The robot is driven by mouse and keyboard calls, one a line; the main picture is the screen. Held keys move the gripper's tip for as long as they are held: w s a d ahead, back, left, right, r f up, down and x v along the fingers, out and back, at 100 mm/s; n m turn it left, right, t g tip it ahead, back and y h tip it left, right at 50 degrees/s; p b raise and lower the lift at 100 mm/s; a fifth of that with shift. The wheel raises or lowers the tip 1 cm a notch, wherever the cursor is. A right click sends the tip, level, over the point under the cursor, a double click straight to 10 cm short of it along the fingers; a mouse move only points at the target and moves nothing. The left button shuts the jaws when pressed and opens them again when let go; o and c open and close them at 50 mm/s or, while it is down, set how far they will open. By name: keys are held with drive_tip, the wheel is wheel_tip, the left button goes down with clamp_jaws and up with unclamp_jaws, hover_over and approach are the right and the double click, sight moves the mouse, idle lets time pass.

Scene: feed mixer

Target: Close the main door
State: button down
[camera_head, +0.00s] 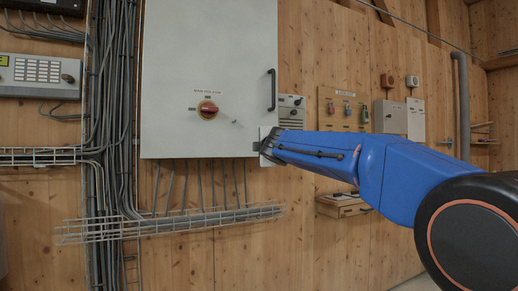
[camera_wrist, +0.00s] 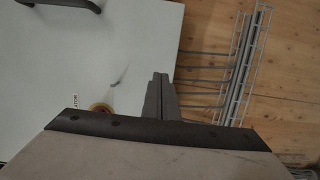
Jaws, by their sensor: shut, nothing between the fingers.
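The main door (camera_head: 210,60) is the large light-grey front of the wall cabinet. It has a black bar handle (camera_head: 271,90) near its right edge and a red rotary switch (camera_head: 207,109) low in the middle. No gap shows along its edges from here, so I cannot tell if it is fully closed. My gripper (camera_head: 263,148) is at the door's lower right corner, its tip dark and partly hidden. In the wrist view my gripper (camera_wrist: 161,95) is shut and empty, with its fingers over the door's edge area. Contact with the door cannot be told.
Grey cables and a wire cable tray (camera_head: 170,224) run below the cabinet. A thick cable bundle (camera_head: 112,110) stands at its left. To the right, a wooden key board (camera_head: 343,108) and small grey boxes (camera_head: 391,117) hang on the wooden wall.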

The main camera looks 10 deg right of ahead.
drive_tip(key=s, duration=1.7)
drive_tip(key=s+d+f+m+g+h, duration=0.1)
drive_tip(key=s+d+f+m+g, duration=0.1)
drive_tip(key=s+d+f+m, duration=0.5)
drive_tip(key=s+d+f+g+h, duration=0.1)
drive_tip(key=s+d+f+g, duration=0.2)
drive_tip(key=f, duration=0.7)
drive_tip(key=s+d+f+m+g+h, duration=0.15)
drive_tip(key=s+d+f+m, duration=0.25)
drive_tip(key=s+f, duration=0.4)
drive_tip(key=s+a+f+m+g+y, duration=0.2)
drive_tip(key=s+f+m+g, duration=0.4)
drive_tip(key=s+f, duration=1.5)
wheel_tip(320, 180, down, 4)
drive_tip(key=shift+a+r+m+g+y, duration=0.2)
drive_tip(key=shift+a+m+g+y, duration=0.2)
drive_tip(key=shift+m, duration=0.3)
drive_tip(key=shift+w, duration=0.1)
